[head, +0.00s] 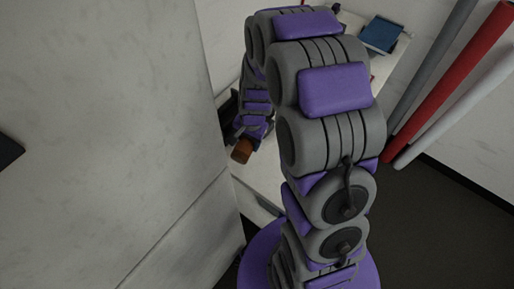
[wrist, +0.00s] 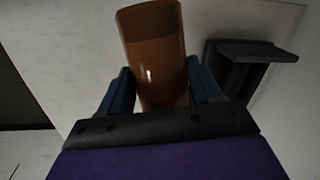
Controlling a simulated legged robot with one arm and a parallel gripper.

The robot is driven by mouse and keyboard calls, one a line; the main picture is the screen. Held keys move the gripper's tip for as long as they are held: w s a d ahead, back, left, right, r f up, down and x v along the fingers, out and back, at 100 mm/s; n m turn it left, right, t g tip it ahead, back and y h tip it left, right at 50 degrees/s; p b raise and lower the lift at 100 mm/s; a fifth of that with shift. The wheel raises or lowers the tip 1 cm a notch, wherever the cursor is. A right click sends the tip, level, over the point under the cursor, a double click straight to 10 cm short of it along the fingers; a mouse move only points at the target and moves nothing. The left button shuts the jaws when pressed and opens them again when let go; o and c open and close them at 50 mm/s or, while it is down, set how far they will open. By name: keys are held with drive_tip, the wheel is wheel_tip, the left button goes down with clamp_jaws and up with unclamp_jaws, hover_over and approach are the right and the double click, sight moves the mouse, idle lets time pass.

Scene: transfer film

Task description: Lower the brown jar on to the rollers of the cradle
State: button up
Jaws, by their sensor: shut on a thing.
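The brown jar (wrist: 152,45) is a glossy orange-brown cylinder in my gripper (wrist: 160,84). The blue fingers are shut on it, one on each side. In the head view the jar (head: 242,151) shows small below my gripper (head: 247,138), over or beside the pale table's left part. A dark grey piece with a flat ledge (wrist: 255,50) stands right of the jar in the wrist view, apart from it. It may be the cradle, but I see no rollers. Whether the jar touches anything below it cannot be told.
The pale table (head: 262,172) is largely hidden behind my arm. A blue item (head: 381,35) lies at its far end. A pale wall or panel (head: 120,130) stands close on the left. Grey, red (head: 447,80) and white tubes lean at the right. Dark floor shows at lower right.

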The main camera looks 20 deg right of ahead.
drive_tip(key=w+a+r+m+t+y+p, duration=0.15)
drive_tip(key=w+r, duration=0.25)
drive_tip(key=w, duration=0.5)
drive_tip(key=w+r+m+t+y+p, duration=0.1)
drive_tip(key=w+r+y+p, duration=0.15)
drive_tip(key=w, duration=0.75)
drive_tip(key=shift+n+h, duration=0.25)
drive_tip(key=shift+h, duration=0.05)
drive_tip(key=shift+s+f+b, duration=0.15)
drive_tip(key=shift+f+b, duration=1.05)
drive_tip(key=shift+f, duration=1.05)
drive_tip(key=shift+s+f+b, duration=0.1)
drive_tip(key=shift+f+b, duration=1.1)
drive_tip(key=shift+f, duration=1)
drive_tip(key=shift+s+f, duration=0.2)
drive_tip(key=shift+f, duration=0.15)
